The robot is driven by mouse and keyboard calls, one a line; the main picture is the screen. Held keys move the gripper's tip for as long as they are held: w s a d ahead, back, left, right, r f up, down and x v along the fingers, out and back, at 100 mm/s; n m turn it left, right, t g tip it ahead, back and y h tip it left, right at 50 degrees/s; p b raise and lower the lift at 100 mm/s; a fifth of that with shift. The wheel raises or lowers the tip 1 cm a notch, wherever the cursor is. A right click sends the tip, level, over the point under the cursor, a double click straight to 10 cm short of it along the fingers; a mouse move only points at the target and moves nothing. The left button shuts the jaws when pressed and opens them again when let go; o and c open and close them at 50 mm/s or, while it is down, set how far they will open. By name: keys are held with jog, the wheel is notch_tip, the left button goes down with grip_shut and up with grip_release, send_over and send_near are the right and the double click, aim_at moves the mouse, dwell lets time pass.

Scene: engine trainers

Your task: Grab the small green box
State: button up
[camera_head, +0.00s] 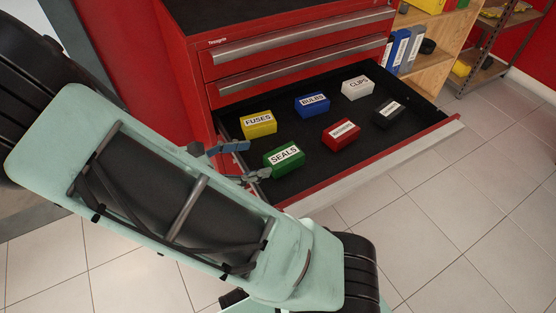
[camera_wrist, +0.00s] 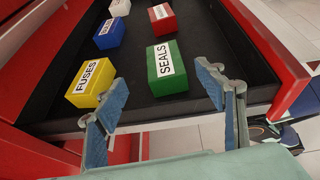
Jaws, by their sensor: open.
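The small green box (camera_head: 284,160), labelled SEALS, sits upright on the black floor of the open red drawer, near its left front. In the wrist view the green box (camera_wrist: 167,69) lies ahead of and between the fingers, nearer the right one. My gripper (camera_head: 232,162) is open and empty at the drawer's left side, just left of the green box. In the wrist view my gripper (camera_wrist: 160,103) shows two blue-padded fingers spread wide, apart from the box. Part of the gripper is hidden behind my arm in the head view.
A yellow FUSES box (camera_head: 258,123), a blue BULBS box (camera_head: 312,105), a white CLIPS box (camera_head: 357,87), a red box (camera_head: 341,134) and a black box (camera_head: 388,113) share the drawer. The drawer's front wall (camera_head: 370,163) and closed drawers (camera_head: 300,55) above bound it. Dark drawer floor separates the boxes.

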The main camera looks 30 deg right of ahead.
aim_at(283, 155)
jog(key=b+x, duration=0.1)
jog(key=x, duration=0.4)
jog(key=b+x, duration=0.1)
jog(key=x, duration=0.1)
jog(key=b+x, duration=0.1)
jog(key=x, duration=0.2)
jog(key=shift+s+a+f, duration=0.1)
jog(key=shift+s+f, duration=0.15)
jog(key=shift+s, duration=0.05)
jog(key=shift+d, duration=0.25)
jog(key=shift+c, duration=0.5)
jog(key=c, duration=1.2)
jog(key=shift+r, duration=0.1)
